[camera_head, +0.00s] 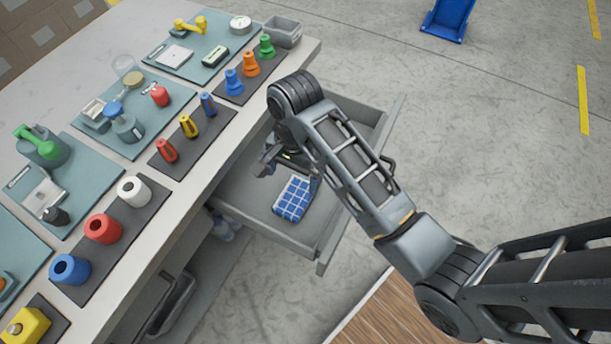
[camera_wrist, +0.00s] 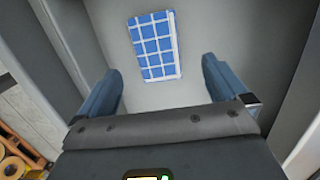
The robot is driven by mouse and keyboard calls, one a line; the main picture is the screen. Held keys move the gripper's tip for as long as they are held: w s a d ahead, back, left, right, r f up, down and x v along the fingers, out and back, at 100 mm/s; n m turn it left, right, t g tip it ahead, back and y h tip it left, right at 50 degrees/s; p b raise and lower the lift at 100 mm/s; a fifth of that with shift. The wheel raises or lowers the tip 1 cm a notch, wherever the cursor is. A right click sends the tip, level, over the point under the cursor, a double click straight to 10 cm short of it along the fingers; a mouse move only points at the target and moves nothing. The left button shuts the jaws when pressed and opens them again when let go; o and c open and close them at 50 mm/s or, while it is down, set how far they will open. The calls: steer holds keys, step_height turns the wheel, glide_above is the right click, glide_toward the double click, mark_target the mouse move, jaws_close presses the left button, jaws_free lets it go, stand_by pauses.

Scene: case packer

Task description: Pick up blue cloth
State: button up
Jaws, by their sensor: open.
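The blue cloth (camera_head: 294,199) is a folded blue piece with a white grid, lying flat on the floor of an open grey drawer (camera_head: 328,248). In the wrist view the cloth (camera_wrist: 154,46) lies ahead of the fingertips, roughly centred between them. My gripper (camera_head: 284,168) is over the drawer, above and just behind the cloth in the head view. Its two fingers (camera_wrist: 160,88) are spread apart with nothing between them, and they do not touch the cloth. The arm covers part of the drawer's far side.
The drawer walls stand around the cloth and gripper. The worktable (camera_head: 188,207) at left carries teal mats, coloured cones, cylinders and a grey bin (camera_head: 282,32). A blue object (camera_head: 447,18) is on the floor at the top. The floor right of the drawer is mostly clear.

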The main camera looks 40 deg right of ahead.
mark_target(294, 195)
steer(key=shift+d+f, duration=0.15)
steer(key=shift+d, duration=0.1)
steer(key=shift+f, duration=0.3)
steer(key=shift+s+a+f, duration=0.15)
steer(key=shift+a+f, duration=0.05)
steer(key=shift+f, duration=1.55)
steer(key=shift+s+a+f, duration=0.1)
steer(key=shift+a+f, duration=0.05)
steer(key=shift+f, duration=1.55)
steer(key=c, duration=1.1)
step_height(294, 195, up, 10)
